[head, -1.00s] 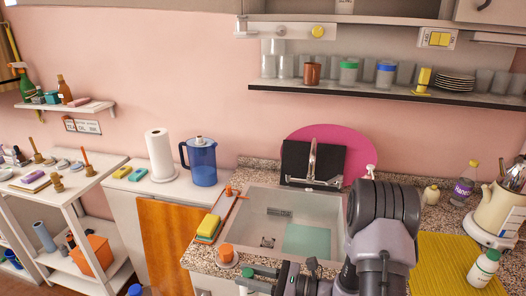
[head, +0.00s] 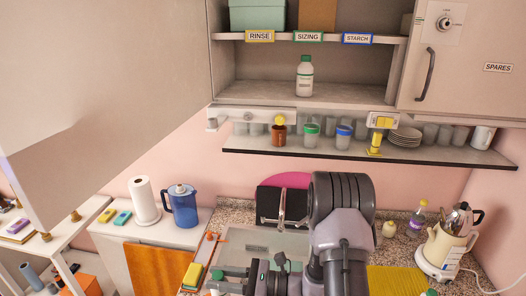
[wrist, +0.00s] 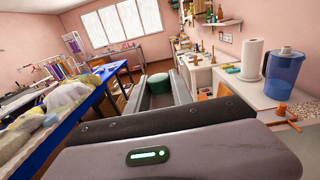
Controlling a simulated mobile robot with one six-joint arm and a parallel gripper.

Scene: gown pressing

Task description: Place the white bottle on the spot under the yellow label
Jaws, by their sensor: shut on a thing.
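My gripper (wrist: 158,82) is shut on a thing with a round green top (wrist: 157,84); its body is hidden. In the head view, a green top (head: 219,273) shows beside my wrist at the bottom edge. The yellow label (head: 260,36), reading RINSE, is on the upper shelf edge of the open cupboard. The cupboard floor (head: 250,92) below it is bare. A white bottle with a green cap (head: 304,77) stands upright to the right, under the green SIZING label (head: 308,37). The blue STARCH label (head: 357,39) is farther right, with bare floor below.
A large pale panel (head: 100,90), apparently the open cupboard door, fills the upper left. A shelf (head: 330,161) with cups and plates runs below the cupboard. The SPARES door (head: 460,70) is shut. A blue jug (head: 182,208) and paper roll (head: 144,200) stand left of the sink.

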